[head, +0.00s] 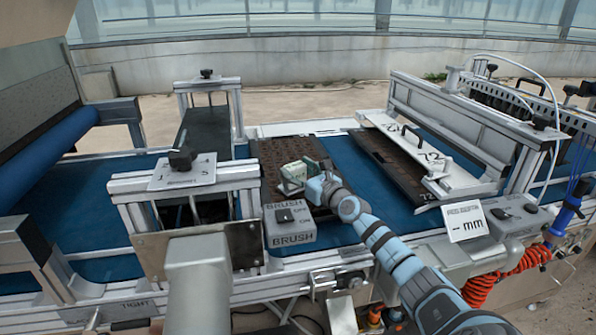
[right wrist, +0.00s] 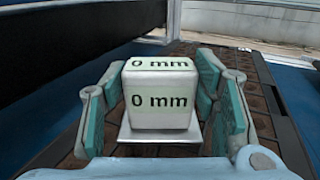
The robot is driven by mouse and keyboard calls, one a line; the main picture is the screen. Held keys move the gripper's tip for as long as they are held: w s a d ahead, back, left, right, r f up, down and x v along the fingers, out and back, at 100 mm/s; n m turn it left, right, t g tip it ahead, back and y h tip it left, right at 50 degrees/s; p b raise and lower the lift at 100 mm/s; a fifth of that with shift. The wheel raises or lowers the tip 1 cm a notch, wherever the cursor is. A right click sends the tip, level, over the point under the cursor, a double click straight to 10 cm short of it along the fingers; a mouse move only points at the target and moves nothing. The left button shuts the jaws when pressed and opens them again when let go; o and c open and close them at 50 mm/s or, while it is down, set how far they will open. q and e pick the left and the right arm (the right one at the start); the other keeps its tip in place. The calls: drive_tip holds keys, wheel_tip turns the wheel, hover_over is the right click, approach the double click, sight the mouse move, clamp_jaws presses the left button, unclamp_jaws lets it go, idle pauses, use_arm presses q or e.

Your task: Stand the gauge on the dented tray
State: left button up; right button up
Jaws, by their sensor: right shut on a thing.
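The gauge (head: 293,171) is a pale block on a flat metallic foot. In the right wrist view the gauge (right wrist: 160,97) reads "0 mm" on its top and front. My right gripper (head: 307,178) is shut on it, with teal-padded fingers on both sides. The gauge is over a brown celled tray (head: 268,152) on the blue belt. I cannot tell whether its foot touches the tray. A second brown tray (head: 385,160) lies to the right, partly under a white plate. I cannot make out a dent in either tray. My left gripper is not in view.
A grey BRUSH switch box (head: 290,236) stands just in front of the held gauge. A metal frame with a black knob (head: 182,159) is at the left. A white "mm" sign (head: 465,222) and a long metal bridge (head: 450,115) are at the right.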

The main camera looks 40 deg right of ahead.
sight(298, 188)
drive_tip(key=shift+f, duration=0.3)
drive_tip(key=o, duration=1.4)
wheel_tip(298, 188, up, 10)
drive_tip(key=shift+f, duration=0.1)
